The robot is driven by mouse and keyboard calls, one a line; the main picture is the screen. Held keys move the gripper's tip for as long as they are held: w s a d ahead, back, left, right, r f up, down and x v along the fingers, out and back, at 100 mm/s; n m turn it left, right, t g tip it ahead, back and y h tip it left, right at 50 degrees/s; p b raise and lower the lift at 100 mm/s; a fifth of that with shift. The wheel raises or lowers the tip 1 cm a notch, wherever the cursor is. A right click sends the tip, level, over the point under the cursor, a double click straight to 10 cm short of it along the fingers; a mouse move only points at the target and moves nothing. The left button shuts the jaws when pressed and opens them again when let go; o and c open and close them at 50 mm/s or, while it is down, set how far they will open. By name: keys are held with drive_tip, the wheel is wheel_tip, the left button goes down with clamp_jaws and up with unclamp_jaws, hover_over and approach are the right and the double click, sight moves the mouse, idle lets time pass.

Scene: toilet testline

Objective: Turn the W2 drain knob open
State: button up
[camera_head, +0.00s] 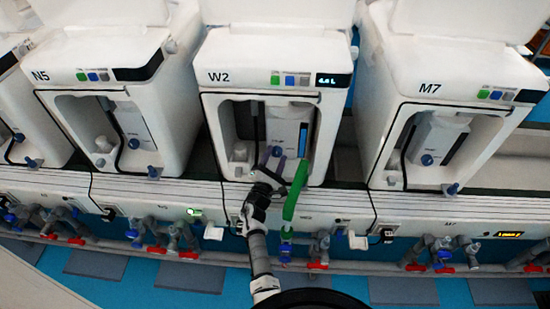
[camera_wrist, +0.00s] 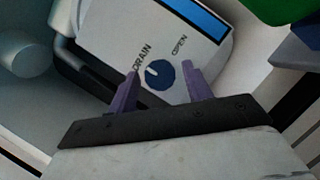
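The W2 unit (camera_head: 265,84) is a white cistern in the middle of the head view, with its front cut open. Its drain knob (camera_wrist: 159,74) is a round blue dial with a white pointer mark, on a white panel (camera_wrist: 135,35) printed DRAIN and OPEN. The pointer is turned toward the DRAIN side, away from the OPEN print. My gripper (camera_wrist: 158,86) has its two purple fingers apart, one on each side of the knob, with nothing clearly held. Contact with the knob cannot be told.
A green lever-like part (camera_head: 296,191) stands just right of my gripper. The N5 unit (camera_head: 112,88) is on the left and the M7 unit (camera_head: 437,98) on the right. Pipes with blue and red valves (camera_head: 318,252) run below.

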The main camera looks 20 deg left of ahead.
drive_tip(key=c, duration=0.8)
drive_tip(key=m+g+h+b, duration=0.1)
drive_tip(key=m, duration=0.3)
drive_tip(key=shift+m+b, duration=0.3)
drive_tip(key=shift+b, duration=0.1)
drive_tip(key=m+g, duration=0.1)
drive_tip(key=m, duration=0.1)
drive_tip(key=m+g+h+b, duration=0.1)
drive_tip(key=m, duration=0.1)
drive_tip(key=shift+s+a+r, duration=0.1)
drive_tip(key=shift+r, duration=0.05)
drive_tip(key=m+g, duration=0.1)
drive_tip(key=m, duration=0.1)
drive_tip(key=m+g, duration=0.1)
drive_tip(key=m, duration=0.2)
drive_tip(key=shift+r+y, duration=0.2)
drive_tip(key=shift+y, duration=0.1)
drive_tip(key=shift+m+g+y, duration=0.6)
drive_tip(key=shift+m+g, duration=0.1)
drive_tip(key=shift+m, duration=0.9)
